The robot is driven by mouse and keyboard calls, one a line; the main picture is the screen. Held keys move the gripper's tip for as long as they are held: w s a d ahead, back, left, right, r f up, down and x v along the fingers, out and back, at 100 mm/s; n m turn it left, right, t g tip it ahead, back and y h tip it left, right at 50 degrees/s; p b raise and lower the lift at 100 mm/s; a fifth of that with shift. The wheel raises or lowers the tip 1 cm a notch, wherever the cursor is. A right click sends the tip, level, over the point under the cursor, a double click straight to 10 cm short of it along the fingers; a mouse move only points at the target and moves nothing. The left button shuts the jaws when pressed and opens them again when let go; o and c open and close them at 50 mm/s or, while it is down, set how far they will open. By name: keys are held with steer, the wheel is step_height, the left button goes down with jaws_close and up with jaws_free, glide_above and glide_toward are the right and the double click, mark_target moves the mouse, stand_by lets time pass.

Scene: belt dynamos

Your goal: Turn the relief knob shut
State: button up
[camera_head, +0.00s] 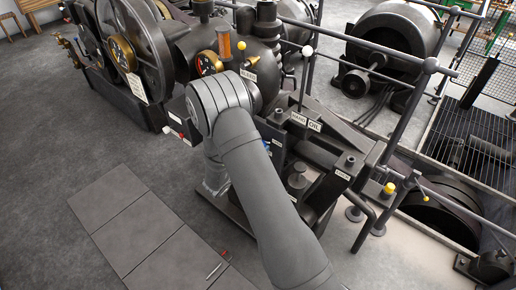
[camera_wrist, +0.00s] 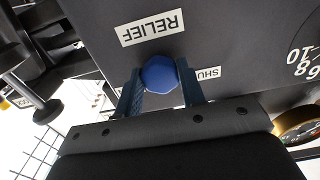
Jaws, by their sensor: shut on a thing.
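The relief knob (camera_wrist: 159,73) is blue and faceted, on a dark panel (camera_wrist: 230,45) in the wrist view. A white RELIEF label (camera_wrist: 151,27), upside down in this view, sits just above it. My gripper (camera_wrist: 160,80) has its two blue fingers on either side of the knob, shut on it. A second white label (camera_wrist: 208,73) reading "SHU" is partly hidden by the right finger. In the head view my arm covers most of this area, and I cannot make out the knob clearly there.
A dial scale with white numbers (camera_wrist: 304,62) lies at the right of the panel. Dark machinery with pipes surrounds my arm, with a large flywheel (camera_head: 152,45) at left and a motor (camera_head: 393,40) at right.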

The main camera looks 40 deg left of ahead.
steer(key=shift+n, duration=0.3)
steer(key=n, duration=2.3)
steer(key=shift+d+r, duration=0.1)
steer(key=shift+n, duration=0.3)
steer(key=o, duration=1)
steer(key=s, duration=1.7)
steer(key=shift+s, duration=0.2)
